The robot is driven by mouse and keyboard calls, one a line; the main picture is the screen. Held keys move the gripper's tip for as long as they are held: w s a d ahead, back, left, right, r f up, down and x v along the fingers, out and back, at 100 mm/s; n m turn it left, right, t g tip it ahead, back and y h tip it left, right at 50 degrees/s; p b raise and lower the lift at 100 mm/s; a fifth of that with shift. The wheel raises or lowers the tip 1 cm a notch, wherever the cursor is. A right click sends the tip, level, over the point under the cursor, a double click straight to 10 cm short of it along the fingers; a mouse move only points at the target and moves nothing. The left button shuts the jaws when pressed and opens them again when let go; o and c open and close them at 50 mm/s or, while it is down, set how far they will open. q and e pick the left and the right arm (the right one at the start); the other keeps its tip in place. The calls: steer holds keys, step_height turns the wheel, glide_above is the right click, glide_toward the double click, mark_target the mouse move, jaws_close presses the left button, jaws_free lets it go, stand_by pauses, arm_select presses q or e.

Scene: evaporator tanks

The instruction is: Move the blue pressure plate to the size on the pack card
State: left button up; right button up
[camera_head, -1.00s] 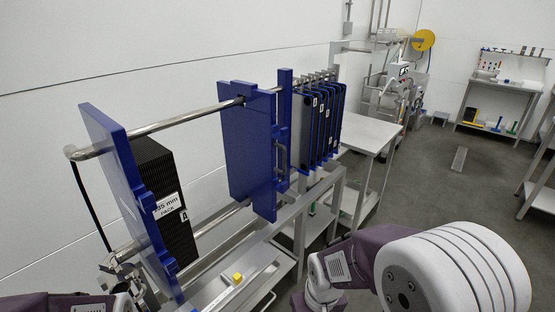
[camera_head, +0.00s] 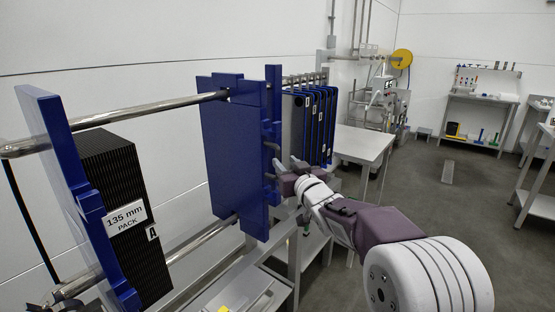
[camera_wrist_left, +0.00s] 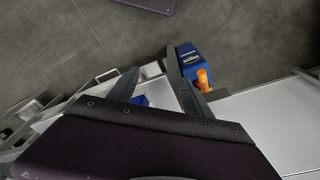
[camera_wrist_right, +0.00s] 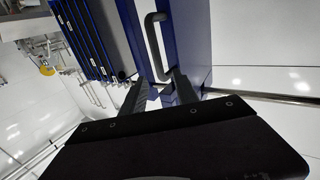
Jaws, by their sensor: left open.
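The blue pressure plate (camera_head: 230,150) stands upright on two steel rails, between a blue end plate (camera_head: 75,190) and a stack of framed plates. A black ribbed pack (camera_head: 110,170) rests against the end plate. Its white pack card (camera_head: 125,217) reads "135 mm PACK", with a label "A" beside it. My right gripper (camera_head: 278,172) is at the pressure plate's handle side. In the right wrist view, the grey handle (camera_wrist_right: 153,45) rises just beyond my open right fingertips (camera_wrist_right: 158,84); contact cannot be told. My left gripper (camera_wrist_left: 158,80) is open and empty, outside the head view.
Blue-edged framed plates (camera_head: 310,120) hang behind the pressure plate. The upper rail (camera_head: 150,115) spans the gap between pack and pressure plate. A grey table (camera_head: 365,145) stands behind. The left wrist view shows a blue box with an orange part (camera_wrist_left: 203,78).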

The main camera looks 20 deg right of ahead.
mark_target(278, 155)
steer(key=w, duration=0.7)
steer(key=shift+w+a+p, duration=0.25)
steer(key=shift+w+p, duration=0.05)
steer(key=shift+p, duration=0.1)
steer(key=shift+s, duration=0.1)
jaws_close()
stand_by(0.7)
